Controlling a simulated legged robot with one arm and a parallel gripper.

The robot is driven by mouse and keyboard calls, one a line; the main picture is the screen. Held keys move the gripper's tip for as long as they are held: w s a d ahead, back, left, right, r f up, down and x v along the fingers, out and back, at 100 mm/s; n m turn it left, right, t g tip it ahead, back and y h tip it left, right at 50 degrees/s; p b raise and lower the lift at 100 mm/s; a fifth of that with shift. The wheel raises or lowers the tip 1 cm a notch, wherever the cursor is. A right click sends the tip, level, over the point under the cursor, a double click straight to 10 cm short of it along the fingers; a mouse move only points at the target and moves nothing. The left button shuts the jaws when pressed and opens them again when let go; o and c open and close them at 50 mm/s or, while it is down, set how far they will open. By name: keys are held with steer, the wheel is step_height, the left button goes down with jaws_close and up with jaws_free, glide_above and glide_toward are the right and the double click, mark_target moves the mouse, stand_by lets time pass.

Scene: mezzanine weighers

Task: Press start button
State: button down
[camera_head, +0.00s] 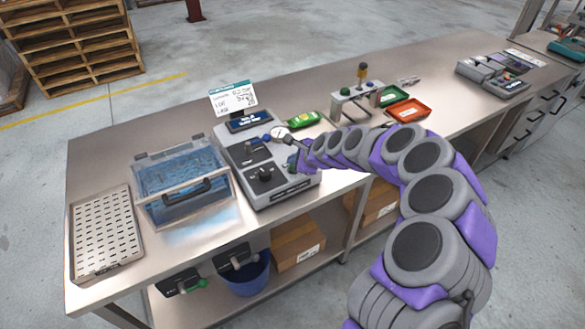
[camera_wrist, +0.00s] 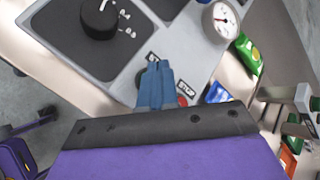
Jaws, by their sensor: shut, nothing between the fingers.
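The grey weighing machine (camera_head: 262,165) stands on the steel bench with a screen and a dark knob panel. In the wrist view its light grey panel (camera_wrist: 188,45) shows a STOP label (camera_wrist: 186,89) and a red button (camera_wrist: 183,101) partly hidden right of my fingers. Another small label (camera_wrist: 153,58) lies at my fingertips, too covered to read fully. No start button shows clearly; the fingers hide the panel below that label. My gripper (camera_wrist: 157,68) is shut and empty, its blue fingers over the panel; contact cannot be told. It also shows at the machine's right side in the head view (camera_head: 292,161).
A round dial gauge (camera_wrist: 221,20) and a green packet (camera_head: 304,119) are close to the right of my gripper. A clear blue-tinted bin (camera_head: 183,207) and a perforated tray (camera_head: 104,235) stand to the left. Red (camera_head: 408,110) and green trays lie further right.

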steer(key=shift+s+d+f, duration=0.1)
steer(key=shift+f, duration=0.65)
stand_by(0.9)
stand_by(0.4)
steer(key=shift+r+p, duration=0.8)
steer(key=shift+r, duration=0.05)
step_height(320, 180, up, 5)
steer(key=p, duration=0.4)
stand_by(0.6)
